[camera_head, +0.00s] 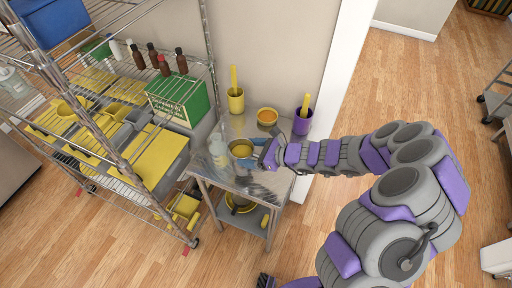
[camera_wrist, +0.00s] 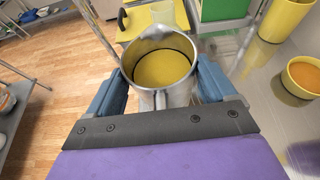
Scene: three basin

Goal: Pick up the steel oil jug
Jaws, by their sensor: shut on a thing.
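The steel oil jug (camera_wrist: 163,70) is a metal pitcher with yellow oil inside, and it stands upright in the wrist view. My gripper (camera_wrist: 158,92) has one blue finger on each side of the jug and is shut on it. In the head view the jug (camera_head: 242,151) is over the small steel table (camera_head: 228,180), with my gripper (camera_head: 258,150) at its right side. Whether the jug's base touches the table is hidden.
A yellow cup (camera_head: 236,100), an orange-filled yellow bowl (camera_head: 267,116) and a purple cup (camera_head: 302,123) stand along the table's back. A clear container (camera_head: 218,148) is close left of the jug. A wire shelf (camera_head: 130,130) with bottles and a green crate (camera_head: 180,100) stands left.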

